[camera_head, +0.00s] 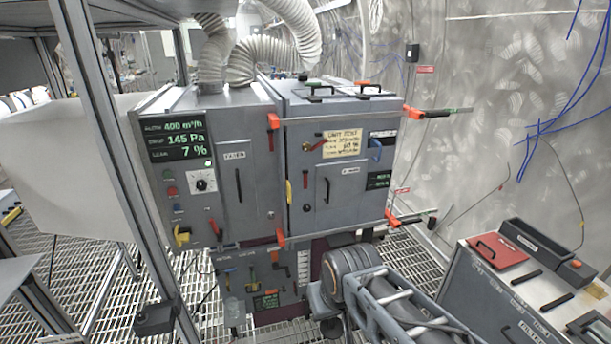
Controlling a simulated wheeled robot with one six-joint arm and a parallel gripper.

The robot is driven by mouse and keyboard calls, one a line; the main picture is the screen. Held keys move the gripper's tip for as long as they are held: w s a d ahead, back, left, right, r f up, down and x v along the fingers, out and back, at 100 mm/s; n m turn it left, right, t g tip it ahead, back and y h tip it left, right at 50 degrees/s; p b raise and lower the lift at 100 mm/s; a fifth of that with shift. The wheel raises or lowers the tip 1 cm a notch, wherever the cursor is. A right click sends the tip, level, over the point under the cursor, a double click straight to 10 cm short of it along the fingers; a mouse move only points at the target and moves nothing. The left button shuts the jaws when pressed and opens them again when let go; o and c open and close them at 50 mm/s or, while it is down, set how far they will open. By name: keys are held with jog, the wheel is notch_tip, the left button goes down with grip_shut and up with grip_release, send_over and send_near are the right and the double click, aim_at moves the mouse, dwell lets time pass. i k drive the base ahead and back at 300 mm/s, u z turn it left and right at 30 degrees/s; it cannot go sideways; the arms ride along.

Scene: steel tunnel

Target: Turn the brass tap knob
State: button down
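I cannot single out the brass tap knob with certainty. A small brass-coloured fitting with red on it (315,145) sits at the upper left of the right-hand cabinet door, beside the yellow paper label. A yellow handle (182,235) is at the lower left of the grey cabinet (237,120). A small yellow handle (253,279) is on the lower panel. My arm reaches in from the bottom right and ends in front of the lower panel, hiding part of its right side. The fingers of my gripper do not show.
Red-orange latches stick out at the cabinet's right side (434,113). White ducts (262,58) rise from its top. A metal frame post (112,130) stands at the left. A grey case with a red panel (497,250) is at the right. Grating floor is open at the lower left.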

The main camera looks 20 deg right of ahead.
aim_at(306, 146)
jog(key=u, duration=0.5)
jog(key=k, duration=1.1)
jog(key=z, duration=0.7)
jog(key=i, duration=1.4)
jog(key=u, duration=0.65)
jog(key=i, duration=0.4)
jog(key=u, duration=0.35)
